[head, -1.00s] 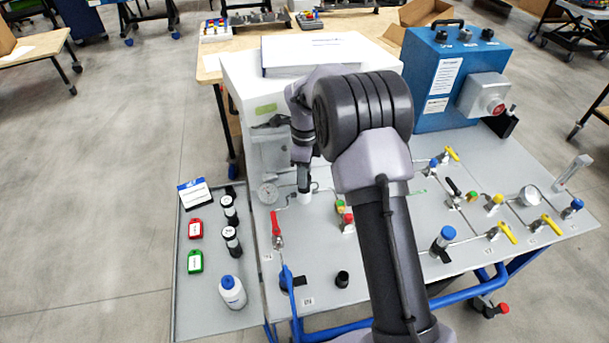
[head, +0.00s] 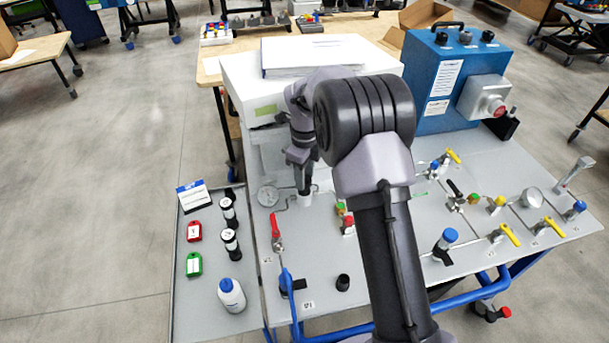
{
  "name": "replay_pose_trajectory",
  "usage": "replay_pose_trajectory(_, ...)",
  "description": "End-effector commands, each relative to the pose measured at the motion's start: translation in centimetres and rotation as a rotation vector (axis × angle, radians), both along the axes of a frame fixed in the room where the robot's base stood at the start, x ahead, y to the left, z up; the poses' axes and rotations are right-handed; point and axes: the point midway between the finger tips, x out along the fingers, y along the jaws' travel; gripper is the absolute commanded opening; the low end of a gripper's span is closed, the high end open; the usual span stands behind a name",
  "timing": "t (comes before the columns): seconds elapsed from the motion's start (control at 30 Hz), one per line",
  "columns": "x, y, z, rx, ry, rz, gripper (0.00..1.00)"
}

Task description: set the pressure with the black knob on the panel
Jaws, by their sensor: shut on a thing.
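My gripper (head: 304,188) points down at the back left of the grey panel (head: 310,240), just right of a round pressure gauge (head: 268,196). It is shut on the black knob, which sits on top of a pale regulator body; the fingers hide most of the knob, so its turn cannot be read. The gauge faces up, and its needle is too small to read. My arm covers the middle of the panel.
A red-handled valve (head: 275,228) stands in front of the gauge. Red and green fittings (head: 345,217) are right of my gripper. A white housing (head: 240,80) rises behind it. A small black round part (head: 343,282) is near the front edge. A side tray (head: 205,320) holds tags and bottles.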

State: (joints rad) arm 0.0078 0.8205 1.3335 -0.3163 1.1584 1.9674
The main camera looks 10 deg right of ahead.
Motion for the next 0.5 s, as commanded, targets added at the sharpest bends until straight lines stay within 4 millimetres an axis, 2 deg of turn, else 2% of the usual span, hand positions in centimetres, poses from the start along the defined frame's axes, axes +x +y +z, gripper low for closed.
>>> replay_pose_trajectory(0.07, 0.02, -0.01, 0.03, -0.001, -0.001, 0.0, 0.0)
replay_pose_trajectory(0.1, 0.02, -0.01, 0.03, -0.001, -0.001, 0.0, 0.41)
replay_pose_trajectory(0.2, 0.02, -0.01, 0.03, 0.0, 0.0, 0.0, 0.59)
replay_pose_trajectory(0.5, 0.01, 0.0, 0.16, 0.0, 0.0, 0.001, 0.59)
